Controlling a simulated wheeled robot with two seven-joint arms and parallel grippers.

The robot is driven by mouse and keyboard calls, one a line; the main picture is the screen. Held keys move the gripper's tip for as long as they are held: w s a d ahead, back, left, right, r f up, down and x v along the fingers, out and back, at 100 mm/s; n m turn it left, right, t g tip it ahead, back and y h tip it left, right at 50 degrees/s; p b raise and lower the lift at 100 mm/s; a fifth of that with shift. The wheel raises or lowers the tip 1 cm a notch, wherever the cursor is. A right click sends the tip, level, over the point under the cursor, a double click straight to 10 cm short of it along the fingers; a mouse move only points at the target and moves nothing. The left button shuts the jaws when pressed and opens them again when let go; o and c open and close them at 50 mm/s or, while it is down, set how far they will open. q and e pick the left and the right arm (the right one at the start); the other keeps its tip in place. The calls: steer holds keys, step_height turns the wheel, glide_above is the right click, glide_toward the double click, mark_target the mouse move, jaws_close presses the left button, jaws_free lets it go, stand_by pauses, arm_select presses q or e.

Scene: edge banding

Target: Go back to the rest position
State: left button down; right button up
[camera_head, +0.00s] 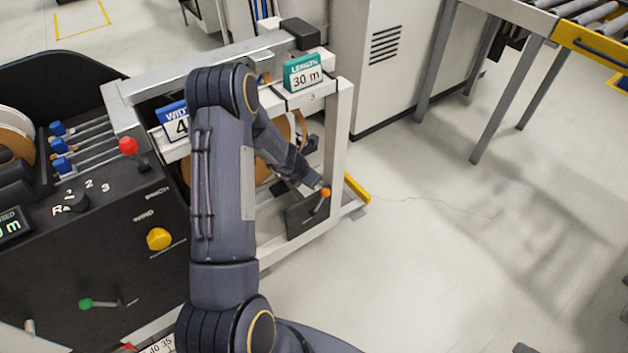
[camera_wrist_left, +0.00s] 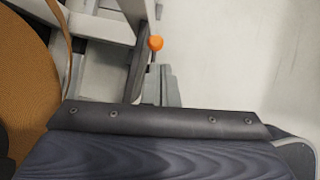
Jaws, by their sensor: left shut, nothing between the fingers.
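My left arm reaches up from the bottom of the head view and bends down toward the white frame of the machine. My left gripper (camera_head: 318,186) is at its end, beside a lever with an orange knob (camera_head: 326,192). In the left wrist view the gripper's grey fingers (camera_wrist_left: 160,84) are shut and empty. The orange knob (camera_wrist_left: 155,43) shows just beyond the fingertips; whether they touch it I cannot tell. My right gripper is in neither view.
The black control panel (camera_head: 110,245) with coloured levers stands at the left. A green "LENGTH 30 m" sign (camera_head: 303,73) sits on the white frame (camera_head: 338,130). A brown roll (camera_wrist_left: 25,75) is close to my left wrist. Open floor (camera_head: 420,260) lies at the right, before a roller conveyor (camera_head: 585,30).

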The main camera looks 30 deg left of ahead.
arm_select(q)
steer(key=shift+r, duration=0.2)
stand_by(0.4)
steer(key=s+d+r+m+t+h, duration=0.1)
steer(key=d+r+m, duration=0.3)
steer(key=r, duration=0.5)
steer(key=s+d+r+m+t+h, duration=0.1)
steer(key=s+d+r+m+h, duration=0.15)
steer(key=r+m, duration=0.4)
steer(key=s+d+r+m+g+h, duration=0.1)
steer(key=s+d+r+m, duration=0.6)
steer(key=s+r+m, duration=0.4)
steer(key=s+d+m+g+y, duration=0.25)
steer(key=s+m, duration=0.75)
steer(key=s, duration=0.7)
step_height(320, 180, up, 12)
steer(key=p, duration=1.2)
steer(key=shift+w+t+h, duration=0.2)
steer(key=shift+t+h, duration=0.1)
steer(key=shift+t, duration=0.05)
